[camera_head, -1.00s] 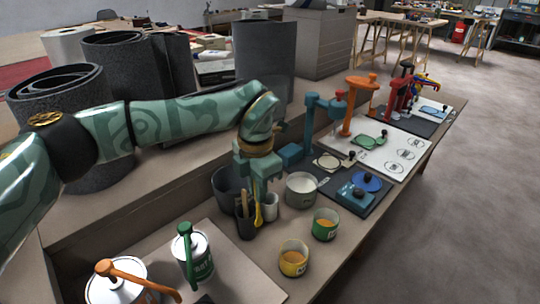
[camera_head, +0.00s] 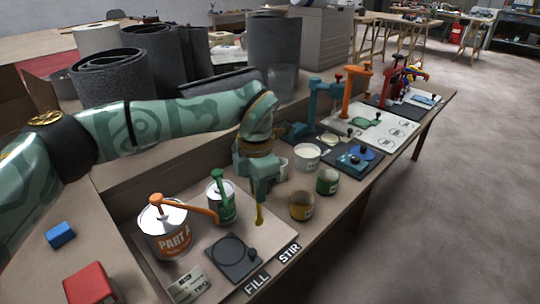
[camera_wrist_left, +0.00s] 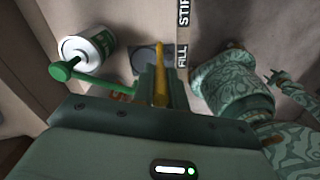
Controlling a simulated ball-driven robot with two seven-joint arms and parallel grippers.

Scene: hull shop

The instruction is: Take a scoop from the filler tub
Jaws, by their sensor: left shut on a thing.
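My left gripper (camera_head: 260,190) is shut on a yellow scoop (camera_head: 259,216), whose lower end hangs down over the bench near the front edge. The scoop also shows in the left wrist view (camera_wrist_left: 160,72), standing between the fingers (camera_wrist_left: 160,92). A pale tub with white contents (camera_head: 308,163), which looks like the filler tub, stands behind and right of the gripper, apart from it. The holder beside the gripper is mostly hidden. At the right of the wrist view is a green patterned arm part (camera_wrist_left: 272,78), perhaps my right gripper; its jaws are too small to read.
Yellow (camera_head: 302,207) and green (camera_head: 327,182) cups stand right of the scoop. An orange-handled can (camera_head: 166,240) and green-handled can (camera_head: 222,205) stand left. A dark scale-like plate (camera_head: 233,258) lies in front, by FILL (camera_head: 257,282) and STIR (camera_head: 288,253) labels.

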